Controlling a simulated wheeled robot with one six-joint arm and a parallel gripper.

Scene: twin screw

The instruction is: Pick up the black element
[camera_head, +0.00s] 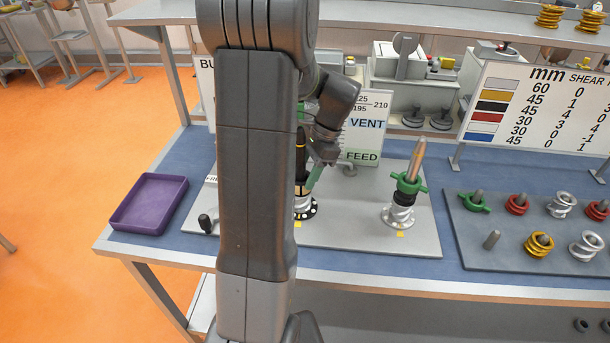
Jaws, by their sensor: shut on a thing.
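My gripper (313,180) is at the left screw shaft on the grey plate, mostly hidden behind my own arm. A slanted green strip shows at its finger. It is shut on a dark piece at that shaft, apparently a black element (301,187), with only its right side showing. Below it is a silver flanged base (304,209). The right screw shaft (416,160) stands upright with a copper-coloured tip, a green element (409,184), a black ring (403,198) and silver pieces (398,214) below.
A purple tray (150,203) sits empty at the left of the blue table. A grey board (480,255) at the right holds green, red, gold and silver elements on pegs. A VENT/FEED sign (366,125) and a colour chart (535,105) stand behind. A shelf is above.

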